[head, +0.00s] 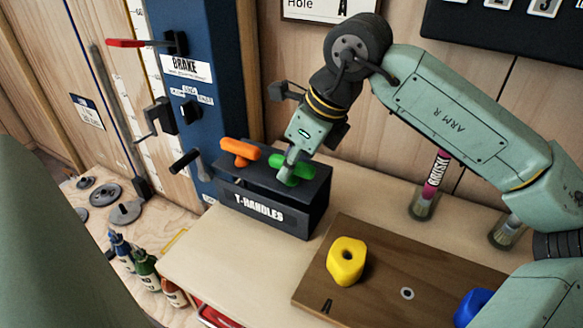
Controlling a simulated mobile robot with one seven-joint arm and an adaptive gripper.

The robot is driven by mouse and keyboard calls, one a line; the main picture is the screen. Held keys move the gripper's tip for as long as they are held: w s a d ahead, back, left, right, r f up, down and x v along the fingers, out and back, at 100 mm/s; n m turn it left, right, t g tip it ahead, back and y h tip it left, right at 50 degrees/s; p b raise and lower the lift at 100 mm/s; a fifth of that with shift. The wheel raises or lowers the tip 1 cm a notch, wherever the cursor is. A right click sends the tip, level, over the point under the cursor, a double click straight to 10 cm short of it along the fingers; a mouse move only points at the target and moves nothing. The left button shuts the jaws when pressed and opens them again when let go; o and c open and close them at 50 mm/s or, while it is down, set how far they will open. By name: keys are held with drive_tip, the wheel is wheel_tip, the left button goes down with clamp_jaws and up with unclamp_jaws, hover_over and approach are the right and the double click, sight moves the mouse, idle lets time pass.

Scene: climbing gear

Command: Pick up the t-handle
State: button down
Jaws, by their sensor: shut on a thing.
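A green t-handle (304,166) sits at the right side of the top of a dark box (258,210) labelled "T-HANDLES". An orange t-handle (240,151) stands at the left side of the same box. My gripper (287,172) reaches down from above and is shut on the green t-handle's bar, near its left part. The gripper covers part of the green handle, and its fingertips are small and partly hidden. The green handle appears still at the box top; whether its stem is in the box is hidden.
A wooden board (330,300) in front right bears a yellow hold (346,261); a blue hold (472,305) is at its right. A brush (436,172) stands in a cup behind. A blue post (195,60) with levers rises left of the box. Bottles (143,262) stand lower left.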

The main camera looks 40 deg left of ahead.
wheel_tip(320, 180, up, 18)
drive_tip(key=b, duration=0.2)
idle(0.6)
drive_tip(key=c, duration=2)
unclamp_jaws()
clamp_jaws()
